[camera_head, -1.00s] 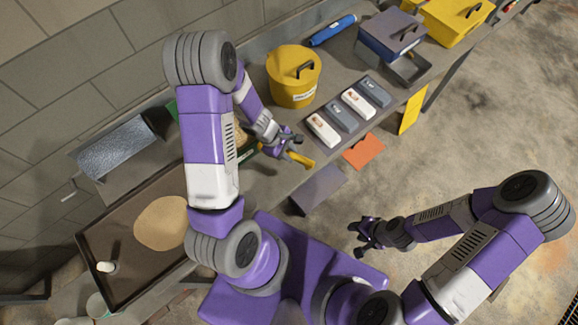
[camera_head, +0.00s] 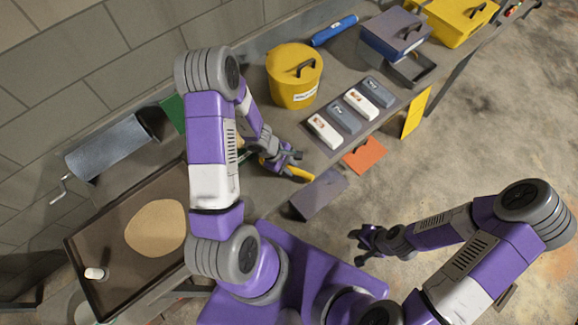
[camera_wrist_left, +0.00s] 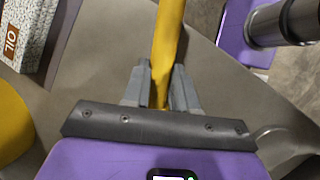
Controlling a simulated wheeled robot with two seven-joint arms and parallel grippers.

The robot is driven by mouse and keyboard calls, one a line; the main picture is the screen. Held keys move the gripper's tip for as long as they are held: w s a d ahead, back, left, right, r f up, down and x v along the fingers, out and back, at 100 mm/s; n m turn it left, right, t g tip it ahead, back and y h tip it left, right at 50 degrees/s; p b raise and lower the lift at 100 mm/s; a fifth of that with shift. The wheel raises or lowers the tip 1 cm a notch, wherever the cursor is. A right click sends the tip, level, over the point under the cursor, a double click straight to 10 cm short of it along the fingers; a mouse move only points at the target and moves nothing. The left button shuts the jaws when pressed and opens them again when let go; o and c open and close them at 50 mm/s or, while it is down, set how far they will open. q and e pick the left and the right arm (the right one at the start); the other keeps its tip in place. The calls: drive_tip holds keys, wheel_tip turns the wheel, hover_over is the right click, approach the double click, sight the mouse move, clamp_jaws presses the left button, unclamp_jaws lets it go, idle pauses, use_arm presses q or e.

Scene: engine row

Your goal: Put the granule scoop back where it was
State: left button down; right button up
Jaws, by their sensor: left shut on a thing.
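The granule scoop shows as a yellow handle (camera_head: 300,174) at my left gripper (camera_head: 287,163), over the bench near its front edge. In the left wrist view the handle (camera_wrist_left: 168,40) runs up from between the two grey fingers of the left gripper (camera_wrist_left: 160,88), which are shut on it. The scoop's head is mostly hidden behind the gripper and arm. My right gripper (camera_head: 360,243) is off the bench, over the floor side, with its fingers apart and nothing between them.
A yellow lidded bucket (camera_head: 294,78) stands behind the left gripper. Several white and grey blocks (camera_head: 324,132) lie in a row to its right. An orange sheet (camera_head: 365,156) is at the front edge. A dark tray (camera_head: 110,235) holds a tan patch at left.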

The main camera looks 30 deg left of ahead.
use_arm(q)
drive_tip(key=c, duration=1.4)
unclamp_jaws()
drive_tip(key=shift+f, duration=0.15)
drive_tip(key=o, duration=0.5)
drive_tip(key=shift+r, duration=0.2)
